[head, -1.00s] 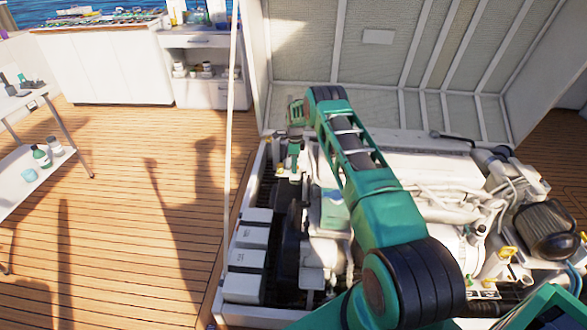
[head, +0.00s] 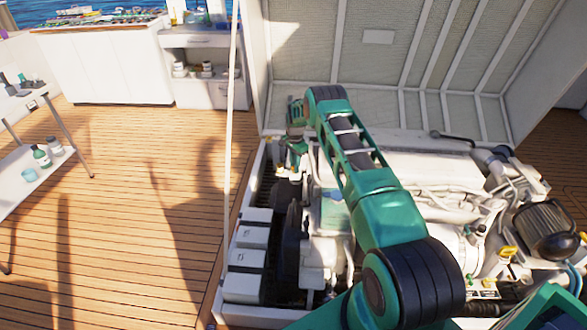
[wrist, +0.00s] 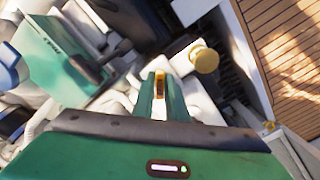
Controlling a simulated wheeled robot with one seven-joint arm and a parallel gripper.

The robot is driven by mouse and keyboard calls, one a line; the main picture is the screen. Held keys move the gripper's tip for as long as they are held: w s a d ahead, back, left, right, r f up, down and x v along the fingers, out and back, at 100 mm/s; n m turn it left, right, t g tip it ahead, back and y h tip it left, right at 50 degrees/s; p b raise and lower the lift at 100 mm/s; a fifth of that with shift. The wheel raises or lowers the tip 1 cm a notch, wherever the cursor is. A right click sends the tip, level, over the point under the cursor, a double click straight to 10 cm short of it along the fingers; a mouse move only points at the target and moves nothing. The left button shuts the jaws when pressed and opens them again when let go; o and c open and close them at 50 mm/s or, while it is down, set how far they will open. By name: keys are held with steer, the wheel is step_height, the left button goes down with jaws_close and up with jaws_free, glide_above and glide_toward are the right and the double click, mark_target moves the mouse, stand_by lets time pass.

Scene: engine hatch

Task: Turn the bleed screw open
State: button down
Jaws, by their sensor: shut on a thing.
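In the wrist view my gripper (wrist: 161,98) has its two green fingers close together, shut on a small yellow-orange piece that I take to be the bleed screw (wrist: 159,84). Only a narrow strip of it shows between the fingers; how far it is turned cannot be seen. In the head view my gripper (head: 297,150) is low at the far left end of the white engine (head: 425,168), and the screw is hidden there.
A round yellow cap (wrist: 205,60) stands just right of the fingers. A green box (wrist: 52,50) is on the left. White boxes (head: 247,262) line the bay's left side. The raised hatch (head: 385,65) stands behind the engine. Open deck (head: 130,200) lies left.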

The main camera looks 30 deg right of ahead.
steer(key=n, duration=0.5)
steer(key=shift+w+d+r, duration=0.15)
steer(key=shift+w+r, duration=0.1)
steer(key=shift+w, duration=0.1)
steer(key=shift+n, duration=2)
steer(key=shift+a, duration=0.2)
steer(key=c, duration=1.8)
jaws_free()
steer(key=shift+o, duration=0.2)
steer(key=shift+s+f, duration=0.15)
step_height(320, 180, up, 11)
steer(key=shift+f, duration=0.15)
